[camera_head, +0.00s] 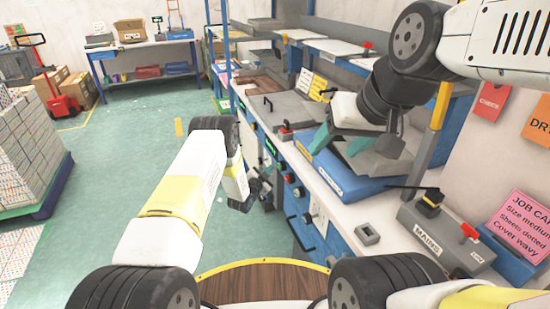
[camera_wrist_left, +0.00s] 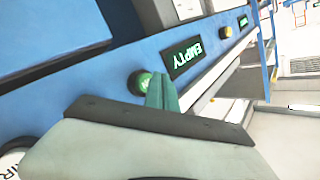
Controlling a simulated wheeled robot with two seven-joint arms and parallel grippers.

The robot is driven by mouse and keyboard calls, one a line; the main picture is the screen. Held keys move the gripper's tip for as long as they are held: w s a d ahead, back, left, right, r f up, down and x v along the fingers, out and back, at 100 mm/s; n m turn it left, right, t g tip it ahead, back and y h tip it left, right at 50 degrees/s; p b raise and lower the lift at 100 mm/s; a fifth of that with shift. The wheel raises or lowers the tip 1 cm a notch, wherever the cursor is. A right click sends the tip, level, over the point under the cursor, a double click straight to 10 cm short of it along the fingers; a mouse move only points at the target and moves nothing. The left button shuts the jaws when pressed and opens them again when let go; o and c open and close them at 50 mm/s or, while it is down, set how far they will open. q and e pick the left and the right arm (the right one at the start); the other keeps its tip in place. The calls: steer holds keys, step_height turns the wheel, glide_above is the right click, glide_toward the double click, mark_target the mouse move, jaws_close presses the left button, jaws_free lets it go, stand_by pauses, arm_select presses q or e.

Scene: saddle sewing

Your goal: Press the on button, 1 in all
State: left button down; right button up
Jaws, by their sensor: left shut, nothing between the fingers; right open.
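A round green button (camera_wrist_left: 142,82) in a dark ring sits on the blue panel (camera_wrist_left: 112,62) in the left wrist view, beside a display reading EMPTY (camera_wrist_left: 187,57). My left gripper (camera_wrist_left: 162,92) has its teal fingers shut and empty, with the tips overlapping the button's right edge in view. I cannot tell whether they touch it. In the head view my left gripper (camera_head: 256,190) is low beside the bench front, and I cannot make out the green button there. My right gripper (camera_head: 342,141) is open above the blue case on the bench.
A red button (camera_head: 288,179) and other round controls line the bench front. A grey MAINS box (camera_head: 432,235) with a lever stands at the right, near a pink job card (camera_head: 522,218). A second green display (camera_wrist_left: 243,21) is further along the panel. The floor (camera_head: 120,170) at left is clear.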

arm_select(q)
steer(key=shift+w+d, duration=0.1)
steer(key=shift+d, duration=0.3)
